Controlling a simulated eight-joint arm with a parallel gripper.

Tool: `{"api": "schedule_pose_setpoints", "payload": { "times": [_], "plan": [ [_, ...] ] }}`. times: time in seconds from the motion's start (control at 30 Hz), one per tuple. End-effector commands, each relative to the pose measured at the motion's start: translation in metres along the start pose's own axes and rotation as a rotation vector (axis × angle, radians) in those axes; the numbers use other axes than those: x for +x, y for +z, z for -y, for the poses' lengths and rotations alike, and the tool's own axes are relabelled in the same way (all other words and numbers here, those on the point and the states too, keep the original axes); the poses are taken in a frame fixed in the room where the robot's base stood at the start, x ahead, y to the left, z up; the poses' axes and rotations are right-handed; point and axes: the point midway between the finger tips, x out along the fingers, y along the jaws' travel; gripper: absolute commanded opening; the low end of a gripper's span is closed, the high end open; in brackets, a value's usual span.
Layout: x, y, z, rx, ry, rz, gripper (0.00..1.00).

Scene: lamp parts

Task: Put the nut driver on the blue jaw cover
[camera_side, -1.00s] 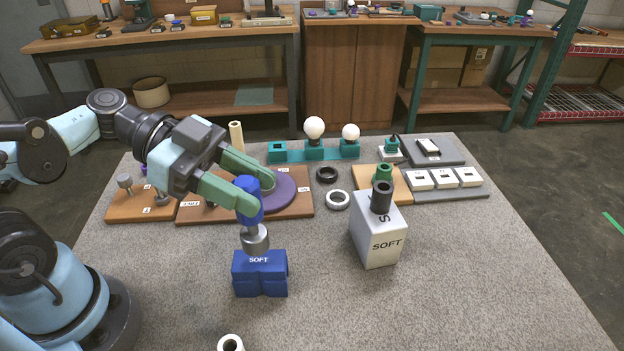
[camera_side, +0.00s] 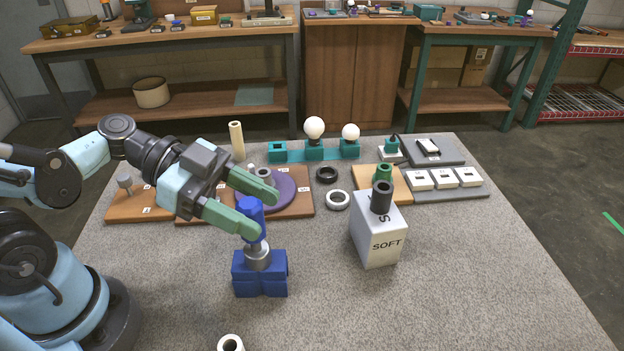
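The nut driver (camera_side: 250,209) has a blue handle and a grey metal socket end. It stands socket down, leaning slightly, on the blue jaw cover (camera_side: 260,283), a blue block on the table. The socket end touches the cover's top and hides the cover's SOFT label. My gripper (camera_side: 266,214), with green fingers, is open around the handle. The near finger passes in front of the lower handle; the far finger is behind it, with a visible gap. Exact contact with the near finger cannot be told.
A white SOFT block (camera_side: 378,240) with a dark cylinder (camera_side: 381,196) on top stands to the right. A purple disc (camera_side: 287,191) on a wooden board lies behind. A white ring (camera_side: 231,343) is at the front edge. The table's front right is clear.

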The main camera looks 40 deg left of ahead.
Motion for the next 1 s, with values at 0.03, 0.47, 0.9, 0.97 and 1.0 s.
{"api": "schedule_pose_setpoints", "payload": {
  "times": [0.03, 0.47, 0.9, 0.97, 1.0],
  "plan": [
    [0.0, 0.0, 0.0, 0.0, 0.0, 0.0, 0.63],
    [-0.001, -0.002, 0.0, 0.0, 0.0, 0.0, 0.67],
    [-0.048, -0.002, 0.001, -0.003, -0.007, 0.0, 0.67],
    [-0.056, -0.002, 0.001, -0.003, -0.007, 0.001, 0.67],
    [-0.06, -0.002, 0.001, -0.004, -0.007, 0.001, 0.67]
  ]
}}
